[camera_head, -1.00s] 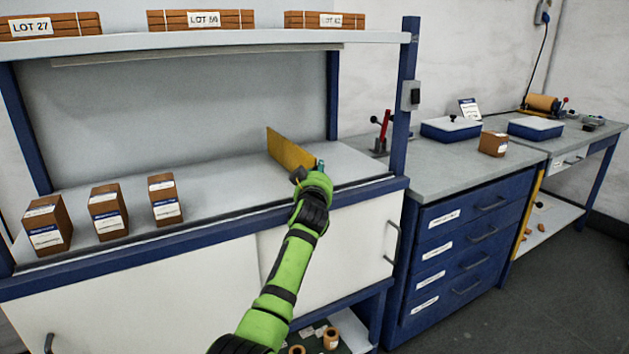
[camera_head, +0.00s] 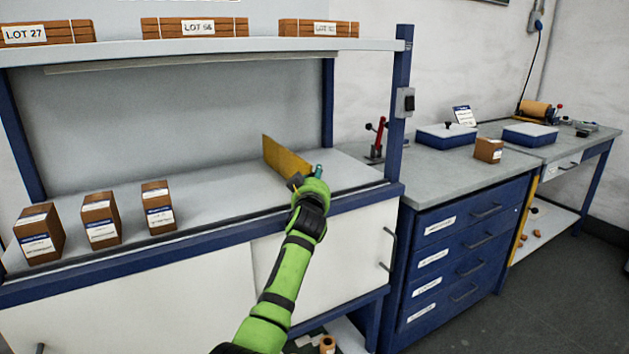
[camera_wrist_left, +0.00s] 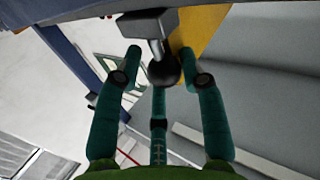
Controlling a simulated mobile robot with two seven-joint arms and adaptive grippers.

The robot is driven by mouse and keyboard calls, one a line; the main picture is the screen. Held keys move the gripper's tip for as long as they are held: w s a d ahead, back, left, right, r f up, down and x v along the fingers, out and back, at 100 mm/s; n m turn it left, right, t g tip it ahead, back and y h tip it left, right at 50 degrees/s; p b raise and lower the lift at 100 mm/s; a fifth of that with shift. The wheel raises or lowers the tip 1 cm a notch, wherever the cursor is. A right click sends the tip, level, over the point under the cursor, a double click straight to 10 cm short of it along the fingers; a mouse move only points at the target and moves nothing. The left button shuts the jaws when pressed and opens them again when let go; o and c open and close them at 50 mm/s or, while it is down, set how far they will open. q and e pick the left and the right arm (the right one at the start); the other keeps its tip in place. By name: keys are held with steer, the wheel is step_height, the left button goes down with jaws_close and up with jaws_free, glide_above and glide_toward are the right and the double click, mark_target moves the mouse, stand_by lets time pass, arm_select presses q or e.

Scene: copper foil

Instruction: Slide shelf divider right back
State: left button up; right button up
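The yellow shelf divider (camera_head: 286,158) stands upright on the grey shelf board (camera_head: 225,198), towards its right end. In the left wrist view the divider (camera_wrist_left: 204,25) shows at the top, with a grey stem and black round knob (camera_wrist_left: 163,70) at its front. My left gripper (camera_head: 307,184) is at the front end of the divider. In the left wrist view its teal fingers (camera_wrist_left: 161,62) are spread around the knob, with a gap on the left side; contact on the right is unclear. In the head view the gripper hides the knob. My right gripper is not in view.
Three brown labelled boxes (camera_head: 100,219) stand on the shelf at left. A blue upright post (camera_head: 399,110) bounds the shelf at right. The shelf between boxes and divider is clear. An upper shelf (camera_head: 230,45) holds brown stacks. A drawer bench (camera_head: 435,165) stands at right.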

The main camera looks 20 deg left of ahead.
arm_select(q)
steer(key=shift+f, duration=0.1)
steer(key=shift+s+d, duration=0.15)
steer(key=shift+s, duration=0.4)
steer(key=v, duration=1.1)
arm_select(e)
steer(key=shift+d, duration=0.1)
